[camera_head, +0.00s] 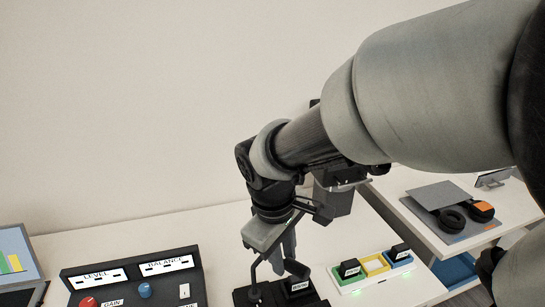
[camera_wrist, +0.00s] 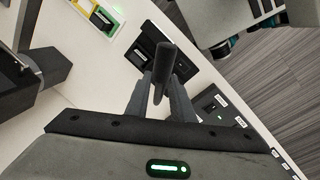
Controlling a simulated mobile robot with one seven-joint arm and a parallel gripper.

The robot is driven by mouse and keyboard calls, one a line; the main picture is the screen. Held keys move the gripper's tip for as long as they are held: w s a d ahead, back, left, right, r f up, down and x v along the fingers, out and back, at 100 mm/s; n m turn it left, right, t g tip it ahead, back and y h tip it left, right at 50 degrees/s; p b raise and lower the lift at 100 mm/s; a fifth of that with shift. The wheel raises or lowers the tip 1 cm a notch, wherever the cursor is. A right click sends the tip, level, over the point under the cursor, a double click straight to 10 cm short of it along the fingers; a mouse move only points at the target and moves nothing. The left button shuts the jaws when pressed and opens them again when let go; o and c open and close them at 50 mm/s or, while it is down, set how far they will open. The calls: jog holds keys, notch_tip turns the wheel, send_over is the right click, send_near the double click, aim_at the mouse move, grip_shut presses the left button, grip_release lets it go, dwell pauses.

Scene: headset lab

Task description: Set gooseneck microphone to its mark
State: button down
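The gooseneck microphone shows in the wrist view as a dark rounded rod (camera_wrist: 164,68) between the two fingers of my gripper (camera_wrist: 163,82). In the head view my gripper (camera_head: 288,245) points down over black items at the lower edge, and a thin dark neck (camera_head: 254,272) rises beside it. The fingers flank the rod closely. I cannot tell whether they press on it. The microphone's foot is not clearly seen. Its mark cannot be made out.
A control panel (camera_head: 130,280) with knobs and a screen (camera_head: 17,262) stand to the left. A colored tray (camera_head: 372,268) with green, yellow and blue sections lies to the right. A second table farther right holds headphones (camera_head: 453,219). Bare tabletop lies between panel and wall.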

jog(key=shift+s+a+m+g+h+b, duration=0.15)
jog(key=shift+s+a+m, duration=0.25)
jog(key=shift+a+m, duration=0.5)
jog(key=shift+s+a+m+g+h+b, duration=0.1)
jog(key=shift+s+a+m+b, duration=0.3)
jog(key=shift+m, duration=0.7)
jog(key=shift+s+a+m+g+h+b, duration=0.15)
jog(key=shift+s+a+m, duration=0.25)
jog(key=shift+a+m, duration=0.6)
jog(key=c, duration=1.8)
grip_release()
jog(key=shift+r, duration=0.1)
jog(key=a+r+p, duration=0.1)
jog(key=r, duration=0.4)
jog(key=a+r+p, duration=0.1)
jog(key=r, duration=0.5)
jog(key=s+a+r+p, duration=0.1)
jog(key=r, duration=0.5)
jog(key=shift+s, duration=0.1)
